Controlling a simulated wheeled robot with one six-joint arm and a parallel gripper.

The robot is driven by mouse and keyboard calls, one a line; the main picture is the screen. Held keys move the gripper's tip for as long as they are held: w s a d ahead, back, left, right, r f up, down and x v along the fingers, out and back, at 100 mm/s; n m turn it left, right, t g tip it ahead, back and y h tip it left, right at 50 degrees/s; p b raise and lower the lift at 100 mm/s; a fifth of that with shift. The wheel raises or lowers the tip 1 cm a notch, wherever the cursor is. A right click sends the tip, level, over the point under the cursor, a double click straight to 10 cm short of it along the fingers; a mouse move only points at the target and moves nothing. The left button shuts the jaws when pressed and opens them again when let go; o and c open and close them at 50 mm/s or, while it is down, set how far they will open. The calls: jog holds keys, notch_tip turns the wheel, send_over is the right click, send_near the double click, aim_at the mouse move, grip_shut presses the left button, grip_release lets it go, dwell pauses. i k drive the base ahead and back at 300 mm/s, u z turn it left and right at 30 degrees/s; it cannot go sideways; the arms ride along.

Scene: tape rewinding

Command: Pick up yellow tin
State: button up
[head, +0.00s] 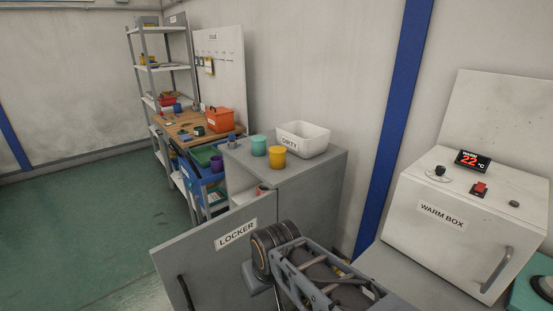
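The yellow tin (277,157) stands upright on the grey top of the locker (318,168), near its front edge. A teal tin (258,146) stands just behind it to the left. The white tub labelled DIRTY (304,139) is behind it to the right. Part of my arm shows at the bottom centre, lower than the tin and apart from it. I cannot see my gripper's fingers in this view.
The locker door (217,255) stands open toward the lower left. A warm box (460,220) reading 22 °C stands at the right. A cluttered workbench (186,125) and shelves (160,68) are behind. Green floor (75,225) is clear at left.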

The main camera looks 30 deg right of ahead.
aim_at(278, 153)
jog(key=k, duration=1)
jog(key=u, duration=1.2)
jog(key=i, duration=3.95)
jog(key=z, duration=3.1)
jog(key=i, duration=1)
